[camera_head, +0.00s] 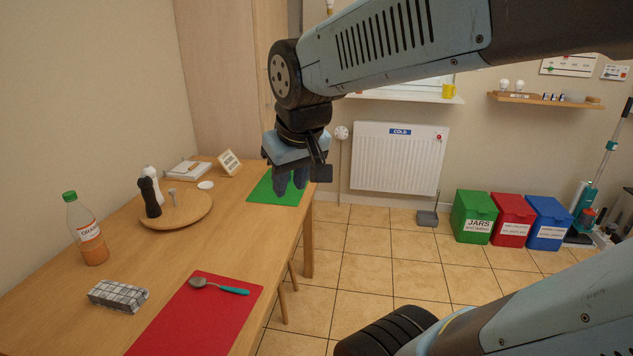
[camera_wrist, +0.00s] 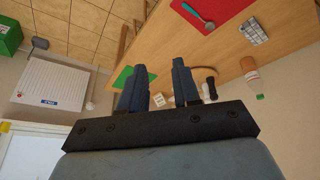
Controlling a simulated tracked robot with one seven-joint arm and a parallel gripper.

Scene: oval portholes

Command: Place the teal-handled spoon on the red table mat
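The teal-handled spoon (camera_head: 219,286) lies on the red table mat (camera_head: 192,322) at the near end of the wooden table. Its grey bowl points left and its teal handle points right, near the mat's far edge. In the wrist view, the spoon (camera_wrist: 199,16) and the red mat (camera_wrist: 226,10) show at the top. My gripper (camera_head: 291,186) hangs in the air near the green mat (camera_head: 266,189) at the table's far end, well away from the spoon. In the wrist view, its two fingers (camera_wrist: 160,78) stand apart with nothing between them.
A round wooden board (camera_head: 184,212) carries dark and white mills. Green, red and blue bins (camera_head: 512,218) stand on the tiled floor. The table's middle is clear.

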